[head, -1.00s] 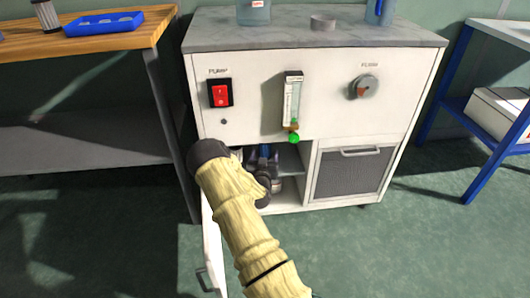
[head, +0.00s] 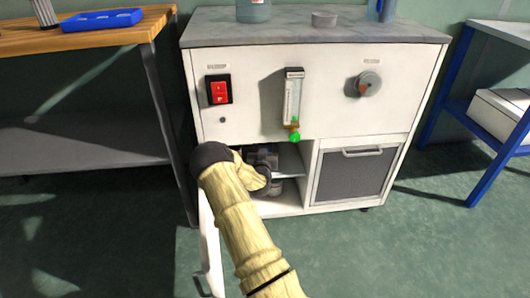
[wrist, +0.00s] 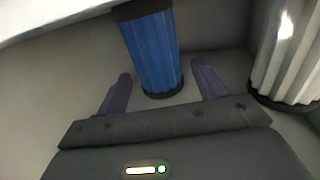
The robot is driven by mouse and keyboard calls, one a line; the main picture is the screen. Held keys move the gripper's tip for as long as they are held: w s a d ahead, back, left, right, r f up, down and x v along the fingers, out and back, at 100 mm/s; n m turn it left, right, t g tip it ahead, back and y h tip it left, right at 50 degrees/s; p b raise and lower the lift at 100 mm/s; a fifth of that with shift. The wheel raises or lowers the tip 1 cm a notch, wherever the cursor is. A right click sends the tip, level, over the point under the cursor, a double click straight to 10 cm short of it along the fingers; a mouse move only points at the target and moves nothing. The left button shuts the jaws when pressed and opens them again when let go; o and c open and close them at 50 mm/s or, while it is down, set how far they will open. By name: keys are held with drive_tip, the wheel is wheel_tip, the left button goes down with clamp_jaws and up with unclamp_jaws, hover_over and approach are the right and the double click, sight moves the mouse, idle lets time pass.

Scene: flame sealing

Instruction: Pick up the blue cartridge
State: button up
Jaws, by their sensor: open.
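The blue cartridge (wrist: 155,55) stands inside the lower compartment of the white cabinet (head: 385,115). It is a ribbed blue cylinder with dark end caps, and it appears upright in the wrist view. My gripper (wrist: 163,75) is open, with one finger on each side of the cartridge. A gap shows on both sides near its lower end, so the fingers are not closed on it. In the head view my gripper (head: 263,158) reaches into the open compartment, and my arm hides much of the inside. I cannot make out the blue cartridge there.
A white ribbed cylinder (wrist: 290,60) stands close to the right finger in the wrist view. The cabinet door (head: 210,250) hangs open at the left. A shelf (head: 290,160) lies inside the compartment. A wooden-topped bench (head: 90,38) stands to the left.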

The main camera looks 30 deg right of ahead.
idle(0.3)
drive_tip(key=c, duration=1.1)
drive_tip(key=shift+r, duration=0.1)
wheel_tip(320, 180, up, 3)
drive_tip(key=p, duration=0.3)
drive_tip(key=shift+r, duration=0.15)
drive_tip(key=p+v, duration=0.7)
drive_tip(key=v, duration=1.1)
drive_tip(key=shift+p, duration=0.3)
